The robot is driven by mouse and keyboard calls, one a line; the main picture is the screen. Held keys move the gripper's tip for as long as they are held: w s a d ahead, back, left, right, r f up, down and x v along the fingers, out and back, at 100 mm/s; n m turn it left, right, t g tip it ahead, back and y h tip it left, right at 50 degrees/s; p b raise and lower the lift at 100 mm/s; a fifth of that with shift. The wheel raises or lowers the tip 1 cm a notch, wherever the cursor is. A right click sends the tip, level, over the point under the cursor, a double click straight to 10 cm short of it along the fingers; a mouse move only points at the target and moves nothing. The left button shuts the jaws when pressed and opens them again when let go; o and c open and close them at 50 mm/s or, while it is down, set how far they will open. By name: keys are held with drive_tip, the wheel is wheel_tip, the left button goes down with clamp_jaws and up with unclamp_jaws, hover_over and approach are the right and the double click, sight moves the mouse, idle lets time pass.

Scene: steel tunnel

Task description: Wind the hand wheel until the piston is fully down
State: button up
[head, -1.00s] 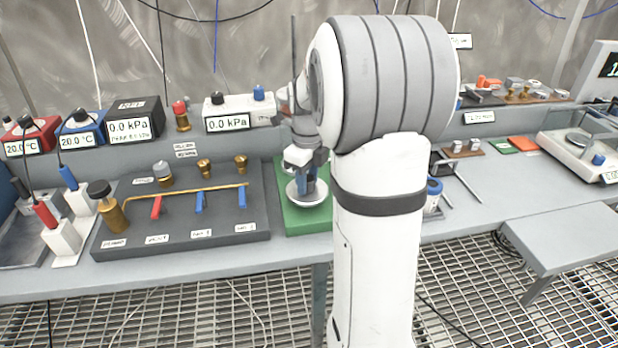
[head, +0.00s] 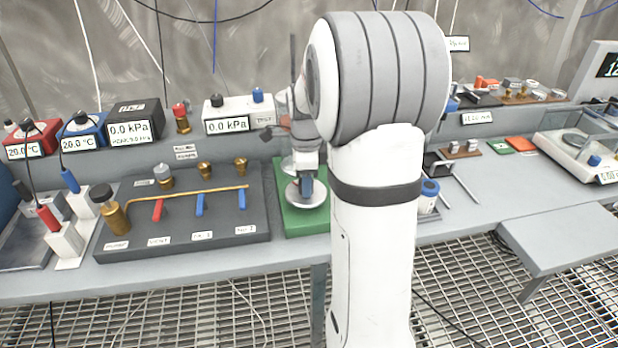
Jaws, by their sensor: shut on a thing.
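The hand wheel (head: 306,195) is a grey disc low over a green base plate (head: 290,222) on the bench. The handle itself is hidden between the fingers. A clear cylinder (head: 284,108) shows behind my arm, partly covered. The piston cannot be made out, so its height cannot be told.
Left of the green base is a dark valve panel (head: 185,238) with a brass pipe, red and blue levers and a pump. Pressure and temperature readouts stand behind. A blue-and-white roll (head: 429,194) and a balance (head: 578,150) are to the right.

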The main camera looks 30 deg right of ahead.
drive_tip(key=n+p, duration=0.1)
drive_tip(key=n, duration=0.6)
drive_tip(key=shift+a, duration=0.1)
drive_tip(key=n+p, duration=0.1)
drive_tip(key=n, duration=0.7)
drive_tip(key=shift+f+n, duration=0.1)
drive_tip(key=shift+n, duration=0.2)
drive_tip(key=n+p, duration=0.1)
drive_tip(key=n, duration=0.5)
drive_tip(key=shift+s, duration=0.1)
drive_tip(key=n, duration=0.3)
drive_tip(key=shift+n, duration=0.4)
drive_tip(key=shift+f+n, duration=0.1)
drive_tip(key=shift+n, duration=1.7)
